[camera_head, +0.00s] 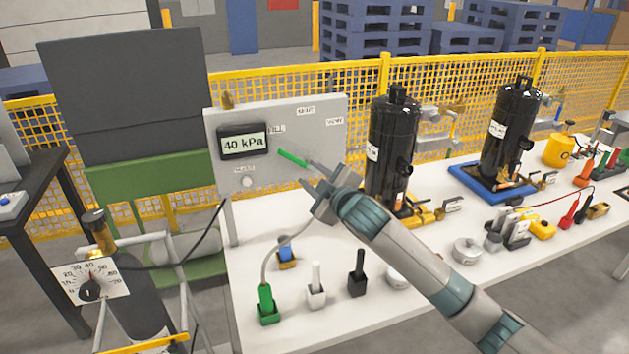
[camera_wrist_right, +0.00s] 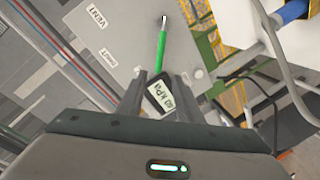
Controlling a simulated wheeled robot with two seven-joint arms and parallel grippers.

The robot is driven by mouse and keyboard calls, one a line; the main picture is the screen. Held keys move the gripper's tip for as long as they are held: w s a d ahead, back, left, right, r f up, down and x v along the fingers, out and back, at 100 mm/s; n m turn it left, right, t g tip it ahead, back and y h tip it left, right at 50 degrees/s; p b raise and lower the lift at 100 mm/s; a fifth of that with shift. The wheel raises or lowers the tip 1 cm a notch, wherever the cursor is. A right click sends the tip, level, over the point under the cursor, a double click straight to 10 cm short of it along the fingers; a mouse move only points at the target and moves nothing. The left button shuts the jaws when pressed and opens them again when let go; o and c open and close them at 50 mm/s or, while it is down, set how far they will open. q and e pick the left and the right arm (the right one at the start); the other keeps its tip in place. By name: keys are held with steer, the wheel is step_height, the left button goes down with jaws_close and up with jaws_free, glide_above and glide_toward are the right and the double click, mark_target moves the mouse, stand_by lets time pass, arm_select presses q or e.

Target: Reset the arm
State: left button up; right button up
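My right gripper (camera_head: 318,178) is in front of the grey panel (camera_head: 230,180), its arm coming in from the lower right. In the right wrist view its two fingers (camera_wrist_right: 160,88) stand apart with nothing gripped. A green-handled lever (camera_head: 293,158) on the panel lies towards the FILL side, tilted in the head view. It also shows in the right wrist view (camera_wrist_right: 162,48), its green end near the gap between the fingers; I cannot tell how far off in depth. The panel's display (camera_head: 244,142) reads 40 kPa. My left gripper is not in view.
The white table (camera_head: 330,314) holds a green connector (camera_head: 267,304), small white and black parts, and two black compressors (camera_head: 391,150) (camera_head: 510,130). The nearer compressor stands close behind my right arm. A gauge dial (camera_head: 90,282) stands at left. A yellow fence (camera_head: 470,90) runs behind.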

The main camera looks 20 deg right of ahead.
steer(key=shift+s+d+r, duration=0.1)
steer(key=shift+s+d, duration=0.05)
steer(key=shift+s, duration=0.4)
